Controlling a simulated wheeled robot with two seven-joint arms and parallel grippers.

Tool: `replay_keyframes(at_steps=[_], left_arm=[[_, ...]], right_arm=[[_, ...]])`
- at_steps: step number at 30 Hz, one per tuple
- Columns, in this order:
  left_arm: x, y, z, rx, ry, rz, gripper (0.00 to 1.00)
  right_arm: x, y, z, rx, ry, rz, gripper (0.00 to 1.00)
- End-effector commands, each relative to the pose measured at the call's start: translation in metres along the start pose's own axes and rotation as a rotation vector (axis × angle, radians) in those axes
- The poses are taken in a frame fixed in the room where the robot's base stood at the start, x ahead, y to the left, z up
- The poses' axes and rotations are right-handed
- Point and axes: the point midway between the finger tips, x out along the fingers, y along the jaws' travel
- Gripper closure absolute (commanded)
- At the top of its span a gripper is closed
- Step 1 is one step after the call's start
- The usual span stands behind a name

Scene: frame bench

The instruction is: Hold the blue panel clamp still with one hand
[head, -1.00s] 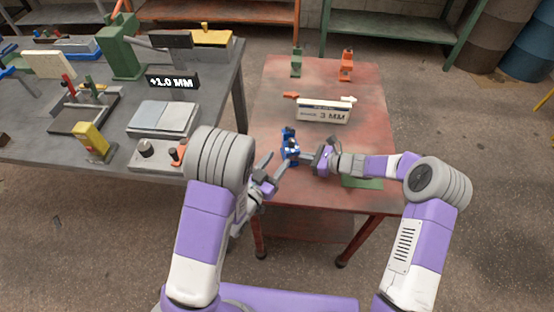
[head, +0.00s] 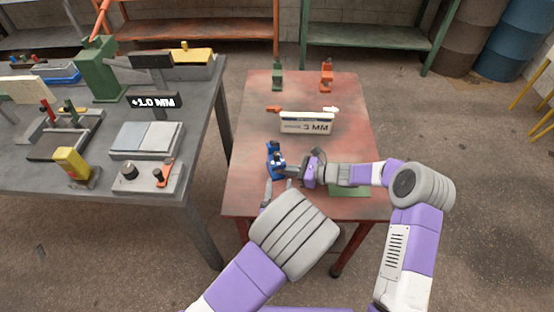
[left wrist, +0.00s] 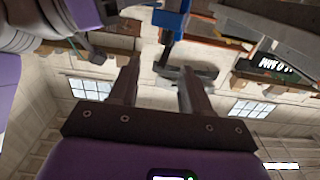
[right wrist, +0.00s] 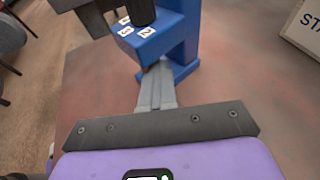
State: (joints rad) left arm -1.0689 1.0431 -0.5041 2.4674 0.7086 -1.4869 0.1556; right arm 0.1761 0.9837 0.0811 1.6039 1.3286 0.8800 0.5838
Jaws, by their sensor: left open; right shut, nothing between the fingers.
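The blue panel clamp (head: 273,160) stands upright near the left edge of the red table. In the right wrist view the clamp (right wrist: 182,40) shows a block with numbered white labels. My right gripper (head: 285,170) is shut with nothing between its fingers. Its fingertips (right wrist: 158,75) reach the clamp's side; I cannot tell whether they touch. My left gripper (head: 278,190) is open and empty on the near side of the clamp, partly hidden behind my left arm. In the left wrist view the clamp (left wrist: 172,22) shows beyond the open fingers (left wrist: 160,68).
A "3 MM" sign (head: 306,123) stands behind the clamp. Green (head: 277,76) and orange (head: 326,76) clamps stand at the far edge. A green pad (head: 349,191) lies under my right arm. The grey bench (head: 199,135) with several fixtures stands to the left.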

Motion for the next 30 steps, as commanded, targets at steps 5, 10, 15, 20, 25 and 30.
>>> replay_keyframes(at_steps=[5, 10, 15, 20, 25, 30], left_arm=[[-0.014, 0.003, 0.000, -0.010, 0.008, -0.064, 0.52], [-0.013, 0.001, 0.000, -0.016, 0.012, -0.090, 0.52], [0.010, -0.002, -0.001, -0.016, 0.013, -0.093, 0.52], [0.044, -0.005, -0.001, -0.016, 0.014, -0.093, 0.52], [0.075, -0.007, -0.002, -0.015, 0.014, -0.090, 0.52], [0.095, -0.009, -0.001, -0.014, 0.012, -0.089, 0.52]], right_arm=[[-0.001, 0.001, -0.010, 0.008, 0.019, -0.001, 1.00], [-0.001, 0.001, -0.010, 0.009, 0.019, -0.001, 1.00], [-0.001, 0.001, -0.010, 0.009, 0.019, -0.001, 1.00], [-0.001, 0.001, -0.010, 0.009, 0.019, -0.001, 1.00], [-0.001, 0.001, -0.010, 0.008, 0.019, -0.001, 1.00], [-0.001, 0.001, -0.010, 0.008, 0.019, -0.001, 1.00]])
